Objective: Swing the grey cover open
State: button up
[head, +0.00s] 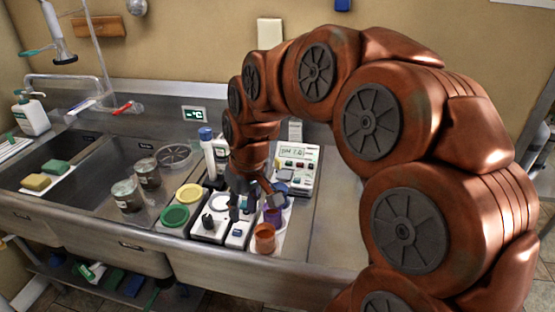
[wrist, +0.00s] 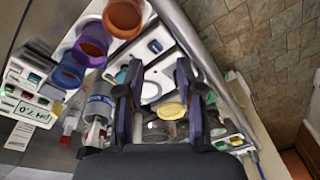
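My gripper (head: 256,206) hangs over the small equipment at the right of the counter. In the wrist view its two dark fingers (wrist: 158,80) stand wide apart with nothing clasped between them. A white device (wrist: 157,84) with a round ring mark lies beyond and between the fingers; it also shows in the head view (head: 208,231), left of my gripper. A small white box (head: 237,234) with a blue button is beside it. I cannot clearly make out a grey cover; my gripper and arm hide part of this area.
An orange cup (head: 264,240) and purple cup (head: 272,216) stand close right of my gripper. A pH meter (head: 297,165) is behind. A blue-capped bottle (head: 207,155), green lid (head: 174,216), yellow lid (head: 189,193) and jars (head: 127,196) are left. Sinks lie further left.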

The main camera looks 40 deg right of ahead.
jog(key=w+d+t, duration=0.2)
jog(key=w+d, duration=0.9)
jog(key=d, duration=0.1)
jog(key=m+t+h, duration=0.1)
jog(key=m, duration=0.1)
send_near(278, 159)
notch_tip(278, 159, down, 3)
jog(key=shift+w+p+x, duration=0.25)
jog(key=shift+p+x, duration=0.6)
jog(key=shift+x, duration=1.05)
jog(key=shift+w+p+x, duration=0.2)
jog(key=shift+p+x, duration=0.65)
jog(key=shift+x, duration=1.05)
jog(key=shift+r, duration=0.2)
grip_shut()
